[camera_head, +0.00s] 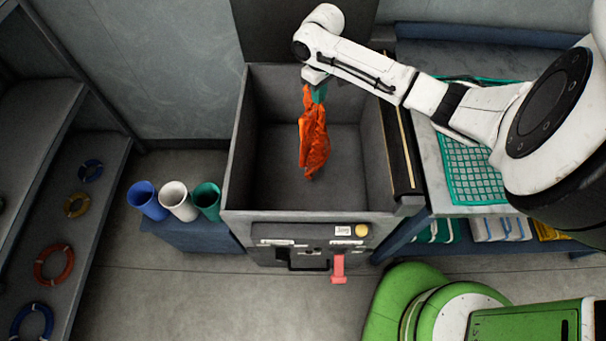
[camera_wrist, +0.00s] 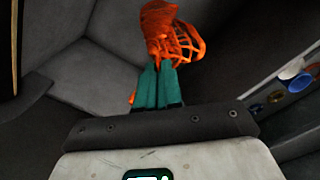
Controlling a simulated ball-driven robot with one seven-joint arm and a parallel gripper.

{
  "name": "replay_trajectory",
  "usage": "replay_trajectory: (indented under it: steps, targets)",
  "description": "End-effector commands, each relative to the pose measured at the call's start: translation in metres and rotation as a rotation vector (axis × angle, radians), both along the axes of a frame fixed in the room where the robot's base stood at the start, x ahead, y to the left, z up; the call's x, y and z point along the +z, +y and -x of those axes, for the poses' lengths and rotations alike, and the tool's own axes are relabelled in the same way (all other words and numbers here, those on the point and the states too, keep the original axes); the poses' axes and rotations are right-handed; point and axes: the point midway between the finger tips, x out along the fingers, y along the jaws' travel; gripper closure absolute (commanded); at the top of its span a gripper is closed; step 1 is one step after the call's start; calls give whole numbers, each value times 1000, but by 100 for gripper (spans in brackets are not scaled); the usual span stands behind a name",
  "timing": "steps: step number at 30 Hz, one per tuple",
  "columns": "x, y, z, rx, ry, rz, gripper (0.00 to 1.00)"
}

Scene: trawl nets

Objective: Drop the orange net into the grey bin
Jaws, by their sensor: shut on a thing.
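The orange net (camera_head: 313,138) hangs bunched from my gripper (camera_head: 317,92) in the head view. My gripper's teal fingers are shut on it. In the picture, the net overlaps the open inside of the grey bin (camera_head: 240,150); how high it hangs above the bin's floor is hard to tell. In the wrist view the net (camera_wrist: 172,38) spreads beyond the teal fingertips (camera_wrist: 160,68), with loose mesh on the right. The bin's inner walls (camera_wrist: 85,75) lie around and behind it. The part of the net between the fingers is hidden.
A table with a teal net (camera_head: 475,170) stands right of the bin. Blue, white and teal cups (camera_head: 178,200) stand to its left. A shelf with coloured rings (camera_head: 54,262) is at far left. A red handle (camera_head: 338,268) hangs on the bin's front.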

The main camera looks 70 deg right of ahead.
Motion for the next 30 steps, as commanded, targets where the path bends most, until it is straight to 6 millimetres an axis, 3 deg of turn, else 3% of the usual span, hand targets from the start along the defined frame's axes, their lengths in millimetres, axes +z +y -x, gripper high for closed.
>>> replay_trajectory:
  steps: [4, 6, 14, 19, 30]
  targets:
    - [1, 0, 0, 0, 0, 0, 100]
    - [1, 0, 0, 0, 0, 1, 90]
    - [1, 0, 0, 0, 0, 1, 65]
    - [1, 0, 0, -1, 0, 1, 65]
    - [1, 0, 0, -1, 0, 1, 33]
